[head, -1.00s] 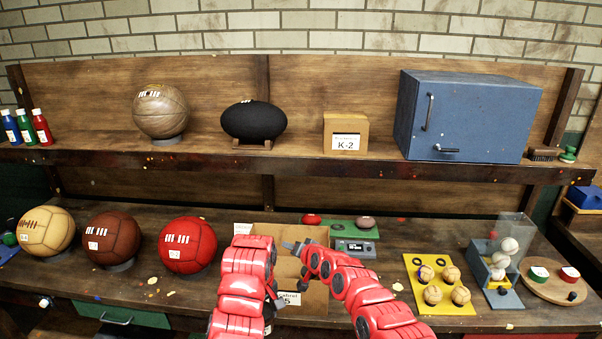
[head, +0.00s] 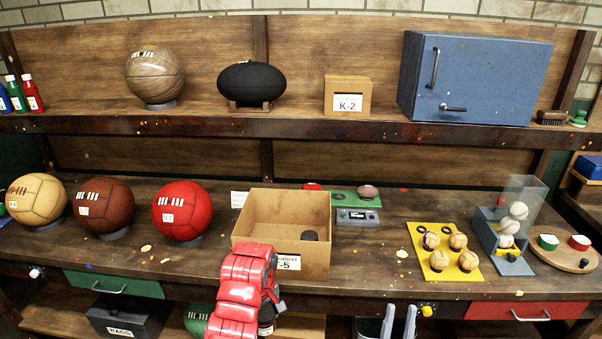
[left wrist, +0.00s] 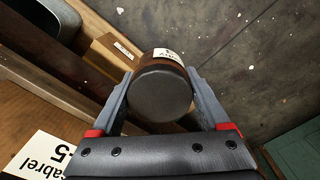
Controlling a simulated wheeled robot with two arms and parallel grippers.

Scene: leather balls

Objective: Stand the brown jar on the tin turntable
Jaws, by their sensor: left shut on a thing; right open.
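The brown jar (left wrist: 161,92) is between the fingers of my left gripper (left wrist: 163,78) in the left wrist view, its grey round end facing the camera and a white label on its side. In the head view my left gripper (head: 272,308) is low in front of the bench, mostly behind my red arm. A dark, pale-labelled bit that seems to be the jar shows beside it. The round wooden turntable (head: 548,261) is at the bench's right end, carrying a green tin, a red tin and a small black piece. My right gripper (head: 401,310) is open and empty at the bottom edge.
An open cardboard box (head: 255,228) with a dark round piece in it stands behind my left arm. A yellow board (head: 418,240) with several small balls and a clear-sided ball holder (head: 490,240) stand left of the turntable.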

